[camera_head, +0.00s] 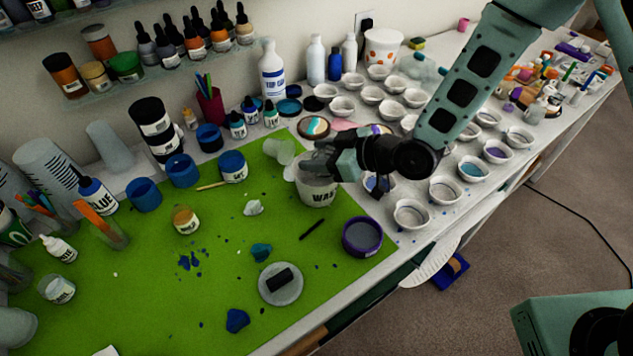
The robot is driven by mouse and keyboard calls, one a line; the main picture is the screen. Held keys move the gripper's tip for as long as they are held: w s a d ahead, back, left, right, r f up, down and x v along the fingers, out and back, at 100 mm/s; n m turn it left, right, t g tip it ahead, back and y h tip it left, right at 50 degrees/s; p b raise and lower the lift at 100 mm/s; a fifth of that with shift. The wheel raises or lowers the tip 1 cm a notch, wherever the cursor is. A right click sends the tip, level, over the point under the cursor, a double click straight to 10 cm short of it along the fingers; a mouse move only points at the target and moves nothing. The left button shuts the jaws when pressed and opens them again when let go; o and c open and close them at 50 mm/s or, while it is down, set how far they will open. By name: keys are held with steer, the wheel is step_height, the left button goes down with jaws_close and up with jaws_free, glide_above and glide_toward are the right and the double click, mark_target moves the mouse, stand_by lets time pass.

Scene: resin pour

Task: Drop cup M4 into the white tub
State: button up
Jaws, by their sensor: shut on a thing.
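The white tub (318,194), with dark lettering beginning "WAS", stands on the green mat near its right edge. My gripper (306,165) is at the tub's mouth, reaching in from the right, and hides much of its rim. It is shut on a small pale, translucent cup (290,173), which shows just left of the fingertips by the tub's left rim. No M4 mark is readable on it. I cannot tell whether the cup is over the opening or just beside it. Another clear cup (279,151) shows behind the fingertips.
Rows of white cups (411,214) fill the bench to the right. The front mat has some free room.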

steer(key=o, duration=1.1)
steer(key=shift+d, duration=0.1)
steer(key=p+v, duration=0.7)
steer(key=v, duration=1)
steer(key=shift+s+r, duration=0.1)
steer(key=shift+r, duration=0.05)
steer(key=shift+d, duration=0.1)
